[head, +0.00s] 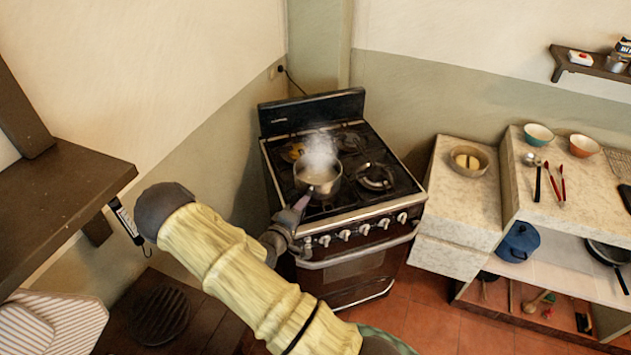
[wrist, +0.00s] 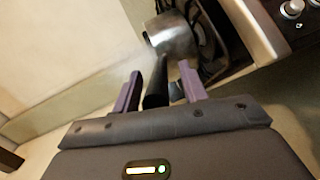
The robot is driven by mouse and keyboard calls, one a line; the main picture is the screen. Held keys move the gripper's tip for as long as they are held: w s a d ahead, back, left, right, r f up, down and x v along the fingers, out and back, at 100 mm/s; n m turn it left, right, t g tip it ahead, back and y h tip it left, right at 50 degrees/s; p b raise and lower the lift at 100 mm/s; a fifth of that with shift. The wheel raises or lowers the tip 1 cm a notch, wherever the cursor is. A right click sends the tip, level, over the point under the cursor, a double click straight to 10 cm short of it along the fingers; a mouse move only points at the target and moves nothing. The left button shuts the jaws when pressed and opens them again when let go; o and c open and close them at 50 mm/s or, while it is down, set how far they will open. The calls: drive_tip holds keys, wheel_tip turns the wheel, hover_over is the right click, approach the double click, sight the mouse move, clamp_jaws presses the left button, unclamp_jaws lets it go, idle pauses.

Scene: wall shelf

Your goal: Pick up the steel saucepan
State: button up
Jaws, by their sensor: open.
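The steel saucepan (head: 318,180) sits on the front part of the stove top, with steam rising from it. In the wrist view the saucepan (wrist: 174,40) is just beyond my fingertips, and its dark handle (wrist: 157,84) points back toward me. My gripper (head: 302,202) is at the front edge of the stove, on the handle side of the pan. In the wrist view my gripper (wrist: 160,72) is open, with one purple finger on each side of the handle. I see gaps between the handle and the fingers. The handle's near end is hidden behind the gripper body.
The stove (head: 338,245) has knobs along its front and a raised back panel. A counter (head: 462,205) with a bowl (head: 469,160) stands to the right. A dark wall shelf (head: 65,190) is close on the left. The floor (head: 440,318) right of the stove is clear.

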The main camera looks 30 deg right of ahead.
idle(0.4)
clamp_jaws()
drive_tip(key=shift+a, duration=0.1)
idle(1.1)
drive_tip(key=shift+r, duration=0.1)
